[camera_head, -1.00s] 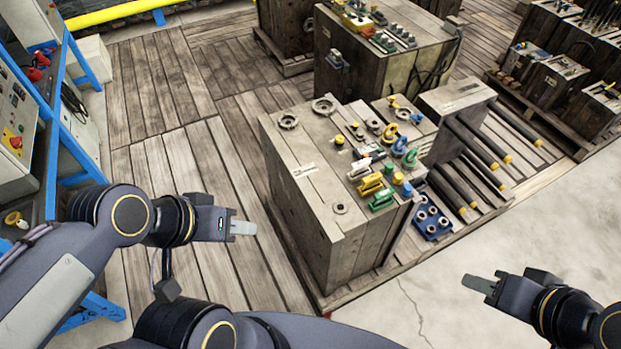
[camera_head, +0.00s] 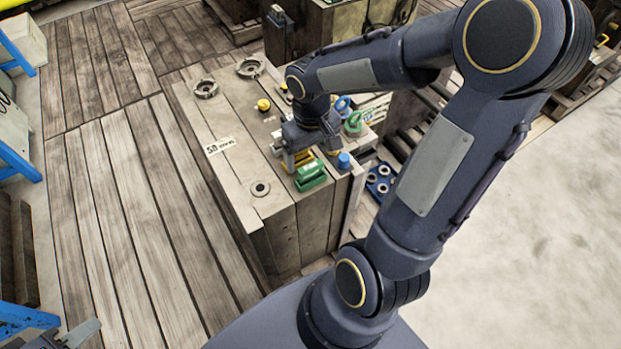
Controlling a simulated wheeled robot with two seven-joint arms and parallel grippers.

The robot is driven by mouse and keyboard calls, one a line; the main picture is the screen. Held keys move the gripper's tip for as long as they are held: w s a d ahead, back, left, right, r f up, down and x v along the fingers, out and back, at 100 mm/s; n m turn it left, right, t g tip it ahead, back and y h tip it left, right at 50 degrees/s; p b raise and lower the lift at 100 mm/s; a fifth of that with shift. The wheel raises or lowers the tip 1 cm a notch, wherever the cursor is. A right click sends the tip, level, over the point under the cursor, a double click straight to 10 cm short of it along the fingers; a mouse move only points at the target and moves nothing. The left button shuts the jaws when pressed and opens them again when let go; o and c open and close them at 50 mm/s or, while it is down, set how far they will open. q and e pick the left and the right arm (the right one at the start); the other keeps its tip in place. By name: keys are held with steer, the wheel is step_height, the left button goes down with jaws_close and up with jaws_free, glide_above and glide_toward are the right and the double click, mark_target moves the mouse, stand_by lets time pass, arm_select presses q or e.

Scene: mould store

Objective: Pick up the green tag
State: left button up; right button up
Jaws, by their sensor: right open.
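I cannot pick out the green tag for certain. A green block-like piece (camera_head: 311,176) lies near the front edge of the wooden mould block's top. A green ring piece (camera_head: 354,123) stands farther right. My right gripper (camera_head: 298,157) points down at the cluster of small parts, just behind the green block-like piece, beside a yellow piece (camera_head: 302,158). It is open, and its hand hides several parts beneath and behind it. My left gripper (camera_head: 80,334) shows only as a grey tip at the lower left, far from the parts; its opening is unclear.
The wooden mould block (camera_head: 233,171) carries metal rings (camera_head: 250,68), a yellow knob (camera_head: 263,105) and a blue cap (camera_head: 344,160). A blue tray (camera_head: 380,180) sits at its right. My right arm covers much of the right side. Plank floor lies clear to the left.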

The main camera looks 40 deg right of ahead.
mark_target(311, 166)
steer(key=f, duration=0.7)
steer(key=shift+w+d+f+b, duration=0.1)
steer(key=shift+w+d+b, duration=0.1)
steer(key=shift+w+b, duration=0.15)
steer(key=shift+c, duration=0.3)
steer(key=c, duration=1)
